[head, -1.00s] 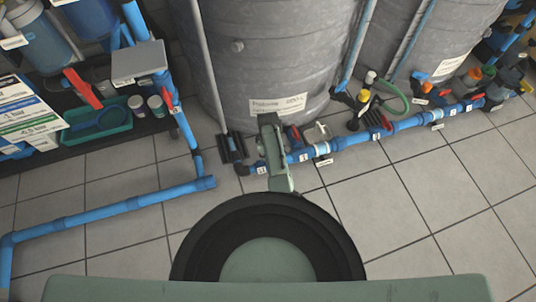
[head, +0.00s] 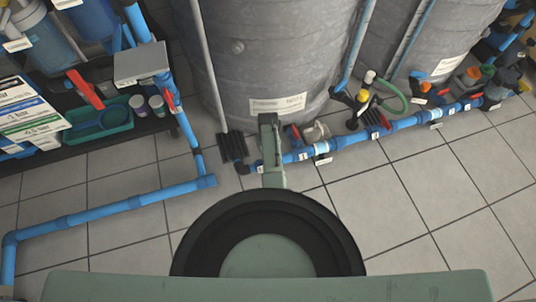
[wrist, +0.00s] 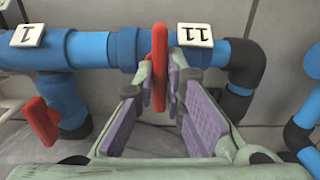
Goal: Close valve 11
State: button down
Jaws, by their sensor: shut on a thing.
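The red handle of valve 11 (wrist: 159,65) crosses the blue pipe in the wrist view, seen edge-on and standing across the pipe's line. The white tag reading 11 (wrist: 207,32) is just right of it. My gripper (wrist: 161,88) has its purple-padded fingers on both sides of the handle and is shut on it. In the head view my forearm and wrist cover this valve and my fingers, at the left end of the floor pipe (head: 350,138).
A pipe tag reading 1 (wrist: 27,33) and another red handle (wrist: 42,122) are to the left in the wrist view. A large grey tank (head: 270,60) stands behind the pipe. A blue pipe (head: 110,207) lies at left. Tiled floor at right is clear.

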jog(key=shift+s+m, duration=0.1)
jog(key=shift+m, duration=0.2)
jog(key=c, duration=1.7)
grip_release()
jog(key=shift+o, duration=0.2)
notch_tip(320, 180, up, 12)
